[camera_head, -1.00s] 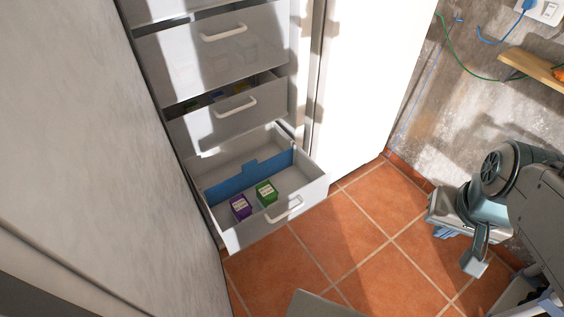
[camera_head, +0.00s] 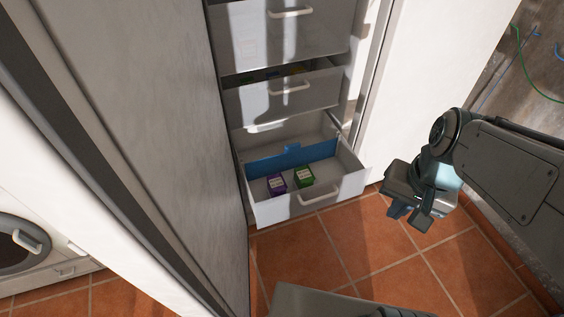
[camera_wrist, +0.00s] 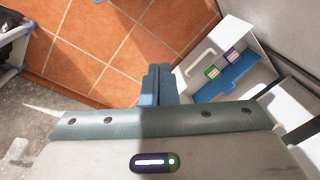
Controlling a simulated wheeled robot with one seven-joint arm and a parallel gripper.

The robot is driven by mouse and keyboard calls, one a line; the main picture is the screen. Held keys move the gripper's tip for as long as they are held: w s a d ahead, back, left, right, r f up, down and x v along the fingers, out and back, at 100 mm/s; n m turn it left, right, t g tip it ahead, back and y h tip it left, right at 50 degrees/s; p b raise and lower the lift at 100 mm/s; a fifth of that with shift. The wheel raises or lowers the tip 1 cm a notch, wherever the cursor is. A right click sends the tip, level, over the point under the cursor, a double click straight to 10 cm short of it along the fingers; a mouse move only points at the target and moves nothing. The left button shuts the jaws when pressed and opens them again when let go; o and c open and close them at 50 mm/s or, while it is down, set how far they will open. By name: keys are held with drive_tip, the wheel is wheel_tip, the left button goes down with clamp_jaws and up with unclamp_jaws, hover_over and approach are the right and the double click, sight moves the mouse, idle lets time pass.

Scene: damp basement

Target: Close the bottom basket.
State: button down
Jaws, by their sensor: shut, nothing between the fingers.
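The bottom basket (camera_head: 342,193) is a white drawer pulled well out of a tall white cabinet, low above the tiled floor. It has a white handle (camera_head: 319,197) on its front. Inside are a blue divider (camera_head: 265,166), a purple box (camera_head: 276,184) and a green box (camera_head: 303,177). My gripper (camera_head: 409,215) is shut and empty, to the right of the basket and apart from it. In the wrist view the shut fingers (camera_wrist: 157,84) point toward the floor, with the basket (camera_wrist: 243,33) to their right.
The basket above (camera_head: 270,102) is slightly open; another (camera_head: 275,35) is higher up. A white door (camera_head: 430,60) stands open at the right of the cabinet. A grey panel (camera_head: 160,120) lies left. A washing machine (camera_head: 30,250) is far left. Orange floor tiles (camera_head: 370,240) before the basket are clear.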

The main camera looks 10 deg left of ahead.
drive_tip(key=a+f+m+g+y+b, duration=0.6)
drive_tip(key=f+m, duration=0.3)
drive_tip(key=f, duration=0.4)
drive_tip(key=m+t+y+b, duration=1)
drive_tip(key=m+b, duration=0.7)
drive_tip(key=m, duration=1)
approach(273, 200)
drive_tip(key=s+a+g, duration=0.1)
drive_tip(key=s+a, duration=0.1)
drive_tip(key=a, duration=0.2)
drive_tip(key=w, duration=0.1)
drive_tip(key=w+a, duration=0.1)
drive_tip(key=w, duration=0.1)
drive_tip(key=shift+a+f+y, duration=0.2)
drive_tip(key=shift+f+y, duration=0.1)
drive_tip(key=shift+w+a+r+b, duration=0.1)
drive_tip(key=shift+w+a+b, duration=0.1)
drive_tip(key=shift+w+b, duration=0.15)
drive_tip(key=shift+w, duration=0.1)
